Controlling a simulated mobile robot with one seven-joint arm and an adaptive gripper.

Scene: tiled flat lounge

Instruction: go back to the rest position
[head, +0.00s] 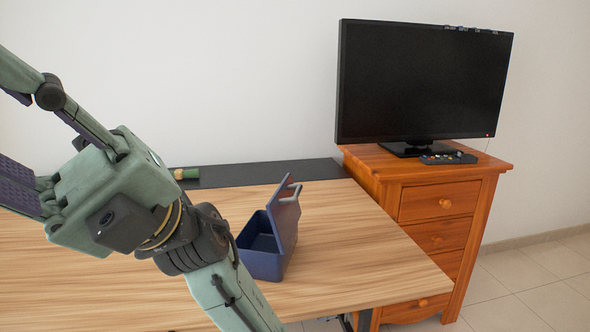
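My gripper (22,135) is at the left of the head view, raised in front of the table and wall. Its green body points left, and its two fingers run toward the left edge with a wide gap between them. The pale wall shows through the gap, and I see nothing held there. The fingertips are cut off by the frame edge. My forearm comes up from the bottom, left of the blue box.
An open blue box (262,262) with its lid (284,215) raised stands on the wooden table (350,250). A green cylinder (186,173) lies on the dark rear strip (260,174). An orange-brown drawer cabinet (440,203) at right bears a TV (425,80) and a remote (447,158).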

